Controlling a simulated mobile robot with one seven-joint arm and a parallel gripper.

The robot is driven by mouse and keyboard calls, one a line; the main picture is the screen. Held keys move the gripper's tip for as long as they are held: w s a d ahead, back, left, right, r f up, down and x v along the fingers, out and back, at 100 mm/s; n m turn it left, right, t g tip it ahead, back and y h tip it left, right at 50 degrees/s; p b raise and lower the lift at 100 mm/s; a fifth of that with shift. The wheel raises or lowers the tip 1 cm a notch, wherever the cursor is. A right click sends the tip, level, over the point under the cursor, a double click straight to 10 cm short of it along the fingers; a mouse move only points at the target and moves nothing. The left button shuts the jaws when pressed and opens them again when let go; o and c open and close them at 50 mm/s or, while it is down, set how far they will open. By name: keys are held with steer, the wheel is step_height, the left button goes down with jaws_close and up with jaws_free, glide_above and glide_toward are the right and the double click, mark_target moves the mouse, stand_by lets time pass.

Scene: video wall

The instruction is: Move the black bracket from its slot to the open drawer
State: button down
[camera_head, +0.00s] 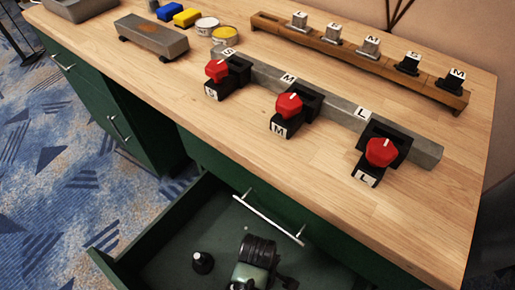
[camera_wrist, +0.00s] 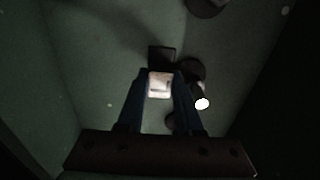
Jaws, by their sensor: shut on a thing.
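In the wrist view my gripper (camera_wrist: 160,76) points down into a dark green drawer. Its two fingers are shut on a black bracket (camera_wrist: 161,55) with a white label that looks like an L. The bracket is over or on the drawer floor; I cannot tell if it touches. The open drawer (camera_head: 180,245) is at the bottom of the head view. The wooden rack (camera_head: 345,52) at the back of the worktop holds several labelled pieces, including a black S piece (camera_head: 408,65) and a black M piece (camera_head: 451,82).
A small black part (camera_head: 202,262) lies in the drawer. Dark round things (camera_wrist: 192,70) sit close beside the held bracket. A grey rail with three red-knobbed clamps (camera_head: 288,104) stands on the worktop. Sponges (camera_head: 186,18) and tins (camera_head: 207,26) are at the back left.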

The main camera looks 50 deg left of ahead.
steer(key=shift+f, duration=1)
steer(key=shift+f, duration=0.2)
steer(key=c, duration=0.6)
jaws_free()
step_height(320, 180, up, 12)
steer(key=p, duration=0.4)
steer(key=shift+r, duration=0.2)
